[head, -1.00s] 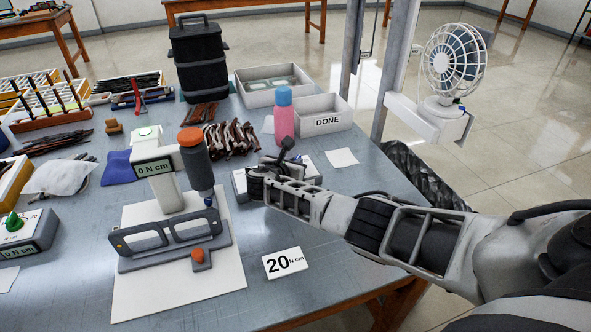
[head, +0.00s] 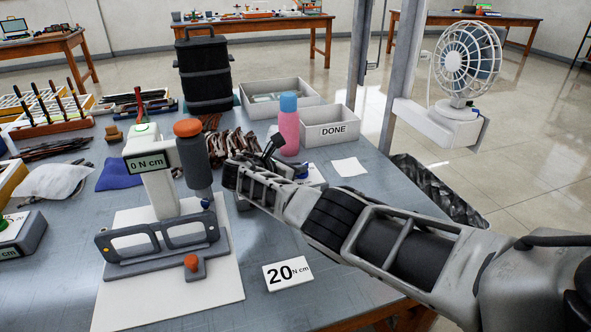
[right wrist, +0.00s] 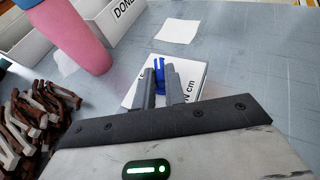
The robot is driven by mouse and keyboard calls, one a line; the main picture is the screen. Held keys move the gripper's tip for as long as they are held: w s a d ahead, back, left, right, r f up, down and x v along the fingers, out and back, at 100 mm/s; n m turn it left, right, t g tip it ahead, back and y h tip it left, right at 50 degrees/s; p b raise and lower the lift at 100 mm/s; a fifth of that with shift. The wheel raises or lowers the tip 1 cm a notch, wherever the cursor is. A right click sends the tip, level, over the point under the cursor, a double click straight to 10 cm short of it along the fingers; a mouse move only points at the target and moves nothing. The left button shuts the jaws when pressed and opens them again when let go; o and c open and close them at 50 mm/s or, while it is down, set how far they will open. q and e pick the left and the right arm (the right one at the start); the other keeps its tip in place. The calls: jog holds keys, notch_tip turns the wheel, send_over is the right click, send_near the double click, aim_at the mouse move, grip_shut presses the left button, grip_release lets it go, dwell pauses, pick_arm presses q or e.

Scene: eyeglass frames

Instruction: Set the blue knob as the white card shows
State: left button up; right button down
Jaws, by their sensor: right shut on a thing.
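The blue knob (right wrist: 158,72) stands on a white-topped box (right wrist: 186,78), behind and right of the torque stand. My right gripper (right wrist: 160,88) is shut on the knob, with one grey finger on each side. Part of "N cm" shows on the box; its number is hidden. In the head view my right gripper (head: 268,160) covers much of the box, and only a bit of blue shows. The torque stand's display (head: 148,162) reads "0 N cm". My left gripper is out of view.
Grey eyeglass frames (head: 160,240) sit in a holder below the orange-capped driver (head: 194,155). A pink bottle (head: 289,130) and the DONE bin (head: 330,128) stand behind my gripper. Brown temple pieces (right wrist: 40,115) lie left of it. The table right of the card is clear.

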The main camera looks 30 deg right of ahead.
jog(key=shift+f, duration=0.1)
jog(key=c, duration=1.5)
grip_release()
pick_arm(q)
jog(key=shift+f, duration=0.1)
pick_arm(e)
jog(key=shift+o, duration=0.2)
jog(key=shift+r, duration=0.45)
notch_tip(320, 180, up, 3)
jog(key=shift+r+p, duration=0.1)
jog(key=shift+p, duration=1.15)
pick_arm(q)
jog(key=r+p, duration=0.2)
jog(key=p, duration=0.1)
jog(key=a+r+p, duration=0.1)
jog(key=p, duration=0.1)
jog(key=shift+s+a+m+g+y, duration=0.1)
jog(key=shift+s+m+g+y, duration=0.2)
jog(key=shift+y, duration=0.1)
pick_arm(e)
jog(key=s+a+r, duration=0.7)
jog(key=s+r, duration=0.2)
jog(key=s, duration=0.3)
